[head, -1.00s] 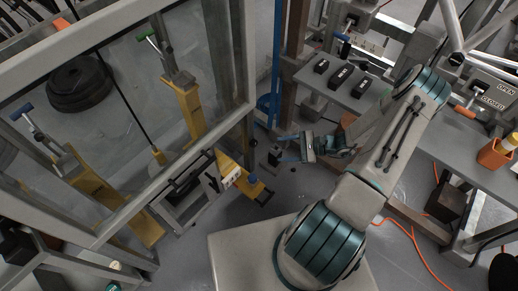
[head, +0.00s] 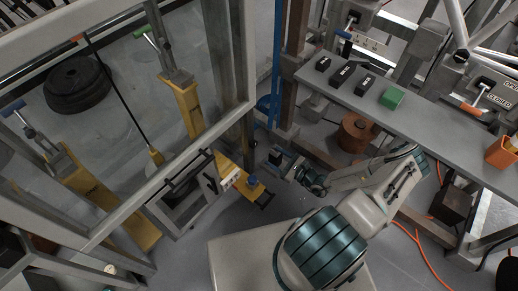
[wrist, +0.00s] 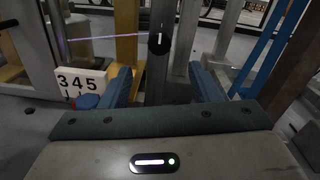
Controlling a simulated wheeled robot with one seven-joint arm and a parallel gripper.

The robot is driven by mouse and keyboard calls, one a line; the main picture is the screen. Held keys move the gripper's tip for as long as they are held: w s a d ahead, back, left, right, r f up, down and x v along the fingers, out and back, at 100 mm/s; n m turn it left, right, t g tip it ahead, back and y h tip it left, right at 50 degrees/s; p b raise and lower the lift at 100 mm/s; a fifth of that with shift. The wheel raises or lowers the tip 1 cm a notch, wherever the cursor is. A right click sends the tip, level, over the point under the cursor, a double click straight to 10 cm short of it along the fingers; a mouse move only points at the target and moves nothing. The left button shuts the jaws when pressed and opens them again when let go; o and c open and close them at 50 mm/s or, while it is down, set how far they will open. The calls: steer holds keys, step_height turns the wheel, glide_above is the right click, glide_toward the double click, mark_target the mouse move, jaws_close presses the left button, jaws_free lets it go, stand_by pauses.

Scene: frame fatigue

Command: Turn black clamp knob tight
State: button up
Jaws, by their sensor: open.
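The black clamp knob (wrist: 158,43) is round with a white line on its face. In the wrist view it sits on a grey upright post, ahead of and slightly above my fingertips. My gripper (wrist: 160,70) is open, with its two blue fingers apart and nothing between them. The knob appears centred between the fingers but beyond them, with no contact visible. In the head view my gripper (head: 273,157) is low, just right of the frame's post. I cannot make out the knob clearly in the head view.
A white card marked 345 (wrist: 80,85) and a blue knob (wrist: 87,102) are close to my left finger. A blue upright (wrist: 262,50) stands at right.

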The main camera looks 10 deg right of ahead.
mark_target(256, 146)
steer(key=b+x, duration=0.1)
steer(key=x, duration=0.7)
steer(key=shift+w+a+b, duration=0.15)
steer(key=shift+w+b, duration=0.05)
steer(key=shift+b, duration=0.15)
steer(key=c, duration=1)
